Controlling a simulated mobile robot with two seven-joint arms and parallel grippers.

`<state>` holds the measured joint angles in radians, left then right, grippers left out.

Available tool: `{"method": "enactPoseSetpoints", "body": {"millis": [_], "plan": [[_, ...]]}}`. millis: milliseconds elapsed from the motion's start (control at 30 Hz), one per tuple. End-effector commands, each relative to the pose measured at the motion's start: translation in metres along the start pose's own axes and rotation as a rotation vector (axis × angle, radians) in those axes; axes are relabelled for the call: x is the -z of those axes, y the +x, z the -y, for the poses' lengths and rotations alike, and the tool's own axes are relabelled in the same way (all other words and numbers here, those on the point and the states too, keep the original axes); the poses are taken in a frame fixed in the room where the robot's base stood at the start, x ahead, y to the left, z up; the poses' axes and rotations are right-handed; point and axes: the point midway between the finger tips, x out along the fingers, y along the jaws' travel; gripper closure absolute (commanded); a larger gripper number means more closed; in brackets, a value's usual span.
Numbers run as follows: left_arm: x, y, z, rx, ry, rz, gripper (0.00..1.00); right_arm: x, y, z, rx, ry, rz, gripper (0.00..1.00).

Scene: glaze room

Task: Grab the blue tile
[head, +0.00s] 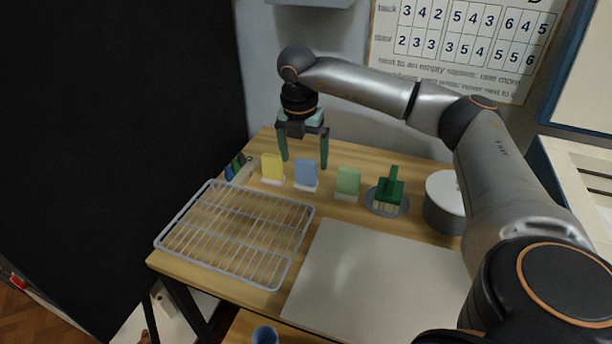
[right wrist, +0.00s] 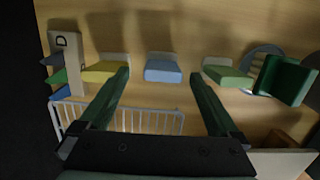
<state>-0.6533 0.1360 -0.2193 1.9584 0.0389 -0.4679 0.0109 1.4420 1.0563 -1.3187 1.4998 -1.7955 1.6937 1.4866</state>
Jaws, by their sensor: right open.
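The blue tile (head: 306,173) stands upright in a small white holder on the wooden table, between a yellow tile (head: 272,167) and a green tile (head: 347,181). My right gripper (head: 304,163) is open and empty, pointing down around and above the blue tile's place. In the right wrist view the blue tile (right wrist: 163,70) shows centred beyond the gap between the open green fingers (right wrist: 160,80), apart from both. The yellow tile (right wrist: 104,72) and green tile (right wrist: 228,76) lie to either side. My left gripper is not seen.
A white wire rack (head: 238,232) lies at the table's front left, and a pale board (head: 375,278) at front right. A green brush-like tool (head: 390,190) rests on a grey round dish. A grey-and-white round container (head: 445,203) stands right. Several coloured pieces sit in a holder (head: 243,171) at left.

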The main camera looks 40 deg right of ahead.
Motion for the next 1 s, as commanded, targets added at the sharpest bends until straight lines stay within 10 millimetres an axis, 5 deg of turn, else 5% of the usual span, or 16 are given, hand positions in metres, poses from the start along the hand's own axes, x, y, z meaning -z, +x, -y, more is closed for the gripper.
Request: {"method": "enactPoseSetpoints", "body": {"millis": [333,667,1000], "plan": [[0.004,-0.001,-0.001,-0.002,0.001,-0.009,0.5,0.0,0.045,0.005,0.003,0.001,-0.002,0.03],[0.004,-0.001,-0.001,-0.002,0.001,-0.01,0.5,0.0,0.053,0.004,0.0,0.0,-0.001,0.03],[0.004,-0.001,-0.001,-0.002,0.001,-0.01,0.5,0.0,0.053,0.004,0.001,0.0,-0.001,0.4]]}}
